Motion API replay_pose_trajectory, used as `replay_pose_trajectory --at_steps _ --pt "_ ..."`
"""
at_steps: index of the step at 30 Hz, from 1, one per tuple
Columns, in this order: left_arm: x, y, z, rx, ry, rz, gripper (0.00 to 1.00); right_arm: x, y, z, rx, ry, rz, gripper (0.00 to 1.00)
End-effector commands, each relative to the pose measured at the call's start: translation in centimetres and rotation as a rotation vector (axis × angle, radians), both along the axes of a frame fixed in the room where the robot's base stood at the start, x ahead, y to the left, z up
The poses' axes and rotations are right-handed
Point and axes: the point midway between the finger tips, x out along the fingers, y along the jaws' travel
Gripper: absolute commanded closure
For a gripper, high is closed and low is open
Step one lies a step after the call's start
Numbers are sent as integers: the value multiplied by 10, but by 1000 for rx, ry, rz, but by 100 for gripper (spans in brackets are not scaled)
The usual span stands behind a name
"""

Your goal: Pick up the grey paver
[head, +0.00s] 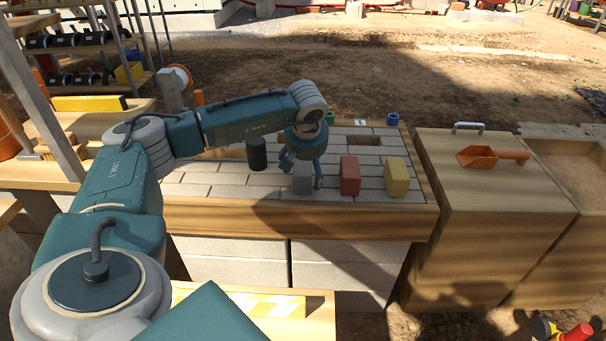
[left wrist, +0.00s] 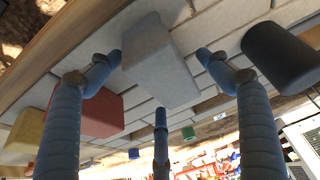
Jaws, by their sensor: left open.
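The grey paver (head: 302,183) stands upright on the paved table top, between a black cylinder and a red paver. My left gripper (head: 303,172) is directly over it, open, with fingers reaching down on either side of the paver. In the left wrist view the grey paver (left wrist: 160,65) lies between the spread blue fingers, and a gap shows beside the right fingertip; whether the left one touches cannot be told. The gripper hides part of the paver in the head view. My right gripper is not in view.
The red paver (head: 350,175) and yellow paver (head: 397,177) stand to the right. The black cylinder (head: 257,153) stands to the left. A rectangular opening (head: 364,141) lies in the paving behind. An orange scoop (head: 480,157) rests on the wooden box at right.

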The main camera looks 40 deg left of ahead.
Motion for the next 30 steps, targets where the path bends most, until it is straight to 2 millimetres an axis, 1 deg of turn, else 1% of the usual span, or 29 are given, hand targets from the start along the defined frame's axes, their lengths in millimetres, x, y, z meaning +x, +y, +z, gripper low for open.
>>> replay_pose_trajectory --at_steps 4,8,9,11,12,14,15,21,24,26,27,30 --pt "0 0 0 0 0 0 22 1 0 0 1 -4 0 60" --pt "0 0 0 0 0 0 48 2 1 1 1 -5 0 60" --pt "0 0 0 0 0 0 56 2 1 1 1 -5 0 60" --pt "0 0 0 0 0 0 68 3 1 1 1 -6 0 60" --pt "0 0 0 0 0 0 76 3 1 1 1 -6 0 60" --pt "0 0 0 1 1 0 88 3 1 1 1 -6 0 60" --pt "1 0 2 0 -4 0 92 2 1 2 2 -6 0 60" --pt "1 0 2 0 -4 0 92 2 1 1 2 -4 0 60" --pt "1 1 7 1 -6 1 92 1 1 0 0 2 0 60" --pt "2 0 15 1 -6 1 92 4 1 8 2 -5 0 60" --pt "2 0 22 0 -7 0 92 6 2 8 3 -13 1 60" --pt "2 0 42 1 -8 0 92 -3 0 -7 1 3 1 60"
